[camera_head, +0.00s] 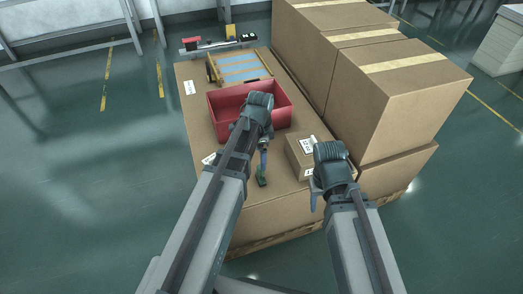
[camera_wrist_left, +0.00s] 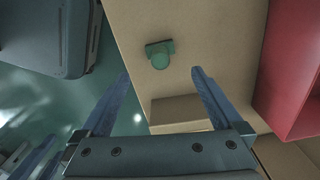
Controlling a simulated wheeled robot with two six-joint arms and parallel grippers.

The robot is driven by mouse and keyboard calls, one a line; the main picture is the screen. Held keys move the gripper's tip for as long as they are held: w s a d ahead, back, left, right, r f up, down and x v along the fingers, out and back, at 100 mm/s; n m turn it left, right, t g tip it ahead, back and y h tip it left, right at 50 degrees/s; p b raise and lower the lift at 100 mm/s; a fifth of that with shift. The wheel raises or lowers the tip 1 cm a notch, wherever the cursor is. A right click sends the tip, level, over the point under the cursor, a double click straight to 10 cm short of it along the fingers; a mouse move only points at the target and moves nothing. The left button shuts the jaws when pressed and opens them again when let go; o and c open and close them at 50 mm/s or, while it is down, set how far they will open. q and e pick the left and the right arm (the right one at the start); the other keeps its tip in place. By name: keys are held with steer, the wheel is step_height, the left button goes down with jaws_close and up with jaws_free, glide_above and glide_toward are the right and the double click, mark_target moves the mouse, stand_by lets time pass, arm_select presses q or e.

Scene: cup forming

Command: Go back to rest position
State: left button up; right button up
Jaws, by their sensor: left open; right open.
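My left gripper (camera_head: 263,150) hangs down over the cardboard surface in front of the red bin; its arm partly hides it in the head view. In the left wrist view its two blue fingers (camera_wrist_left: 161,72) are spread and nothing is between them. A small green piece (camera_head: 261,180) with a round part and a flat bar lies on the cardboard just below this gripper. It also shows in the left wrist view (camera_wrist_left: 160,55), ahead of the fingertips and apart from them. My right gripper (camera_head: 316,192) is open by the front right edge, near a small carton; its fingers are mostly hidden.
The red bin (camera_head: 226,121) stands on the large cardboard surface (camera_head: 200,137). A small labelled carton (camera_head: 301,158) lies to its right. Tall stacked cartons (camera_head: 395,105) block the right side. A wooden frame with blue slats (camera_head: 240,70) lies behind. Green floor (camera_head: 100,170) is open at left.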

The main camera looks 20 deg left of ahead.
arm_select(q)
steer(key=s+d+r+n+p, duration=0.3)
steer(key=s+r+p, duration=0.1)
steer(key=r+p, duration=0.3)
steer(key=s+d+r+n+p, duration=0.3)
steer(key=s+d+r+p, duration=0.1)
steer(key=r+p, duration=0.3)
steer(key=s+d+r+n+y+p, duration=0.1)
steer(key=s+d+r+n+p, duration=0.2)
steer(key=s+r+p, duration=0.3)
step_height(320, 180, up, 2)
steer(key=shift+d+r+p, duration=0.2)
steer(key=shift+d+p, duration=0.05)
steer(key=shift+p, duration=0.85)
steer(key=shift+s, duration=0.1)
